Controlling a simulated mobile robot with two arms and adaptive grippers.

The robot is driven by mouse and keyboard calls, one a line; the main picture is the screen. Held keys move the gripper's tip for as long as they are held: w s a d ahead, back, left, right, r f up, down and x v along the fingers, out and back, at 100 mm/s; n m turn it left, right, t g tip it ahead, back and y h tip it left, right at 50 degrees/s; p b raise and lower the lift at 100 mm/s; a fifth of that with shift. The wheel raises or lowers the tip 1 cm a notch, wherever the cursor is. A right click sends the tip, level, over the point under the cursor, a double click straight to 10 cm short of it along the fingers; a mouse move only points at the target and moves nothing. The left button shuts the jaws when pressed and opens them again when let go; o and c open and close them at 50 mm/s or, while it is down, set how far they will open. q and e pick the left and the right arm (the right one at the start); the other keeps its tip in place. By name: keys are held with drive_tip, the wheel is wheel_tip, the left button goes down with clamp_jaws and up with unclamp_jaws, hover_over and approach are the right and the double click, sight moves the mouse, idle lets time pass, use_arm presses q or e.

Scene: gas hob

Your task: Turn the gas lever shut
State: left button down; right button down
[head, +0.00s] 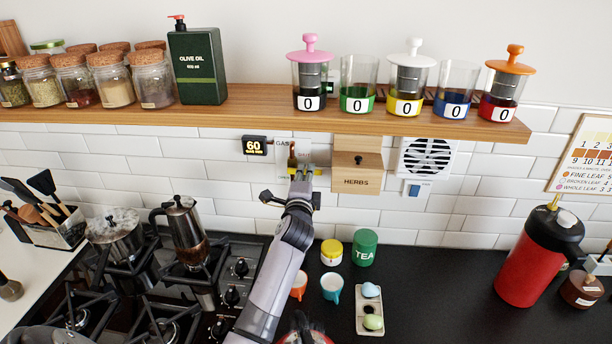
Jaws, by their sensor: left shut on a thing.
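The gas valve is on the tiled wall under the shelf, beside a "GAS" label (282,143). A coppery upright part (292,154) of it shows above my gripper. Bits of the yellow gas lever (318,172) show around the fingers, roughly level. My left gripper (298,172) reaches up from the counter and is shut on the lever. The fingers hide most of the lever, so its exact angle is hard to tell. My right gripper is not in view.
A "60" display (254,145) is left of the valve, and a herbs box (357,165) is close on its right. The shelf (240,112) overhangs them. A moka pot (183,230) and a steaming pot (115,235) stand on the hob. Cups (331,288) stand beside my arm.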

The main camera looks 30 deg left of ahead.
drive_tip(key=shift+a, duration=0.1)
use_arm(q)
drive_tip(key=c, duration=1.6)
unclamp_jaws()
drive_tip(key=shift+o, duration=0.2)
drive_tip(key=v, duration=1.2)
